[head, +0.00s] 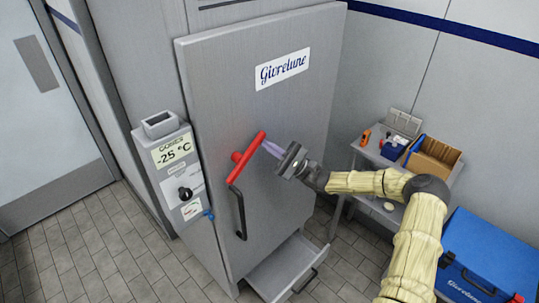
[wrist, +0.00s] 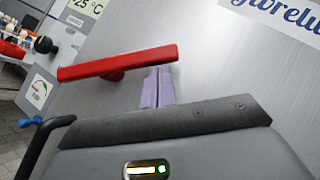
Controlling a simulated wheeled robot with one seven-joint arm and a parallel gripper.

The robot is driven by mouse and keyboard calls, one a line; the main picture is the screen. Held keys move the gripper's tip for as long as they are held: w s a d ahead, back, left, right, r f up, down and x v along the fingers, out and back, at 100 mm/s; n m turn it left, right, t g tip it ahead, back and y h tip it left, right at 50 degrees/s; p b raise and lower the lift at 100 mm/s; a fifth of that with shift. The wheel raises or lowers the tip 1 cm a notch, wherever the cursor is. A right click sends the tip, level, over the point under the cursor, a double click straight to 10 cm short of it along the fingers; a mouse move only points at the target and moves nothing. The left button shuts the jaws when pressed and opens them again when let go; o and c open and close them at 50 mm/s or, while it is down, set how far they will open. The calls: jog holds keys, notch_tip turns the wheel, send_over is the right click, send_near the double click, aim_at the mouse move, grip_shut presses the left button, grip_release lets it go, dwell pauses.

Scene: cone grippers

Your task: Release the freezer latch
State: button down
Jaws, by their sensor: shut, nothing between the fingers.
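The freezer (head: 280,130) is a tall grey cabinet with a "Givrelune" label, and its door looks closed. The latch is a red bar (head: 246,157) on the door, lying at a slant in the head view. In the wrist view the red latch (wrist: 120,63) crosses the upper left. My gripper (head: 270,148) has pale purple fingers, closed together with nothing between them. In the wrist view the fingertips (wrist: 158,72) are at the right part of the bar, close to its lower edge. I cannot tell whether they touch it. A black door handle (head: 239,212) hangs below the latch.
A control box (head: 170,170) reading -25 °C is left of the door. An open drawer (head: 285,268) juts out low. A side table (head: 372,153) with a cardboard box (head: 432,160) and a blue cooler (head: 488,262) stand at right. Tiled floor (head: 90,245) is clear at left.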

jog(key=r+n+g, duration=0.1)
jog(key=n, duration=0.1)
jog(key=r+n+g+h+b, duration=0.1)
jog(key=n+g, duration=0.1)
jog(key=s+a+r+n+g+h, duration=0.1)
jog(key=n, duration=0.1)
jog(key=shift+r+g+b, duration=0.1)
jog(key=shift+g+b, duration=0.2)
jog(key=shift+s+a+r+n+g+h+b, duration=0.35)
jog(key=shift+r+n+h, duration=0.3)
jog(key=shift+n, duration=0.3)
jog(key=shift+s+a+r+n+g+h+b, duration=0.25)
jog(key=shift+s+a+r+n+h+b, duration=0.2)
jog(key=shift+n+h, duration=0.4)
jog(key=shift+w+d, duration=0.4)
jog(key=b, duration=0.3)
send_near(263, 136)
jog(key=d, duration=0.1)
jog(key=shift+w+d, duration=0.35)
jog(key=shift+d, duration=0.2)
jog(key=shift+s, duration=0.1)
